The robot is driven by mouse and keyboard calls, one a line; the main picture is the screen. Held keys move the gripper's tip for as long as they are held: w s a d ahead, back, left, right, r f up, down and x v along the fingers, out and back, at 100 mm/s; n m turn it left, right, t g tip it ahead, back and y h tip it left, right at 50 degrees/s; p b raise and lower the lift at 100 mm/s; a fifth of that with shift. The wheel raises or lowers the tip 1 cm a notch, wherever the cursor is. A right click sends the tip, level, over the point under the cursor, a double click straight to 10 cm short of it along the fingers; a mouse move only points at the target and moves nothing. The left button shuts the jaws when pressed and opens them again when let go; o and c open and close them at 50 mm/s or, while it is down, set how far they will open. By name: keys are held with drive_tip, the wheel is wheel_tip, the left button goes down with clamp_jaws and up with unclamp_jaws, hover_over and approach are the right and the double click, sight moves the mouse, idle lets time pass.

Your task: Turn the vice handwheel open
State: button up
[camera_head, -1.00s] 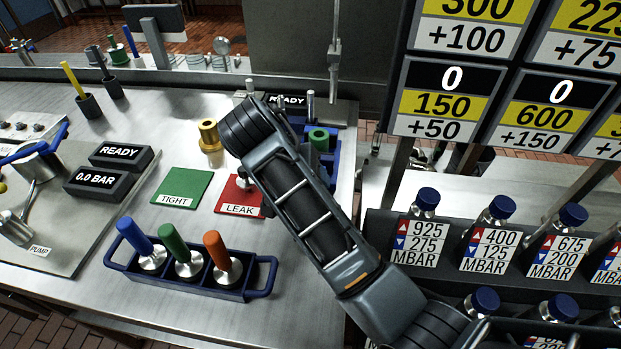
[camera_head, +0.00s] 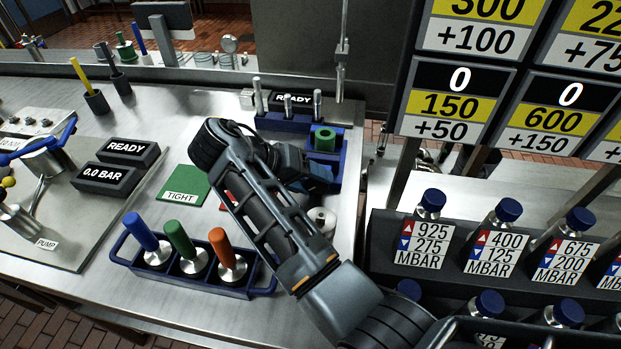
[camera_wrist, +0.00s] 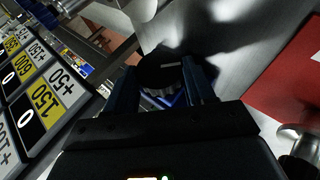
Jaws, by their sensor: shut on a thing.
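The blue vice (camera_head: 325,158) stands at the right end of the steel bench, and a green ring-shaped part (camera_head: 324,138) sits in it. My arm covers the handwheel in the head view. In the wrist view a dark round piece (camera_wrist: 163,73), apparently the vice handwheel, lies between the two blue fingers of my gripper (camera_wrist: 162,82). The gripper is shut on it. A bit of blue shows just behind the piece. How far the wheel is turned cannot be told.
A green TIGHT mat (camera_head: 183,184) lies left of my arm; the red LEAK mat (camera_wrist: 295,70) is partly covered. A blue rack (camera_head: 190,272) with three coloured-handled plugs stands at the front. A white cylinder (camera_head: 322,220) is close right of my arm. Pressure signs (camera_head: 455,105) rise at right.

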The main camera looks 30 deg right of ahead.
drive_tip(key=shift+f, duration=0.1)
drive_tip(key=o, duration=0.8)
drive_tip(key=shift+v, duration=3.9)
drive_tip(key=shift+d, duration=0.1)
